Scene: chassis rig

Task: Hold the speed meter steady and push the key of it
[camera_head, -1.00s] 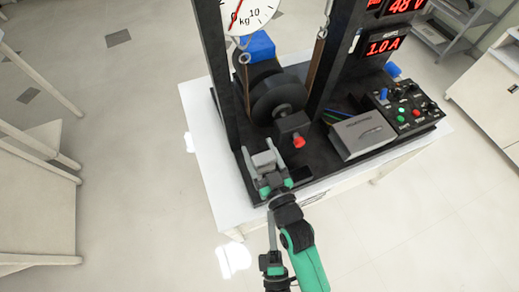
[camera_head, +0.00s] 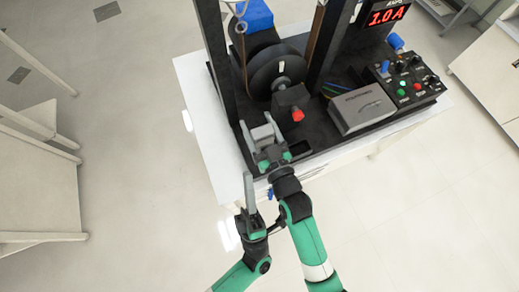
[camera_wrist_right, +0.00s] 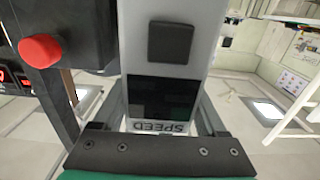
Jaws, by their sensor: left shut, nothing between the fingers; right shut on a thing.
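The speed meter is a light grey box (camera_head: 262,133) at the front left of the black rig base. In the right wrist view its grey face (camera_wrist_right: 195,60) shows a square black key (camera_wrist_right: 171,41), a dark screen (camera_wrist_right: 162,97) and an upside-down SPEED label. My right gripper (camera_head: 262,143) is shut on the speed meter, with its fingers on either side; it also shows in the right wrist view (camera_wrist_right: 162,120). My left gripper (camera_head: 249,190) is shut and empty, fingers pointing up the picture, below and left of the meter and apart from it.
A red knob (camera_head: 298,115) on a black block is close to the meter, with a dark wheel (camera_head: 273,75) behind it. A grey box (camera_head: 362,107) and a control panel (camera_head: 408,80) stand to the right. The white table (camera_head: 205,125) is bare left of the rig.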

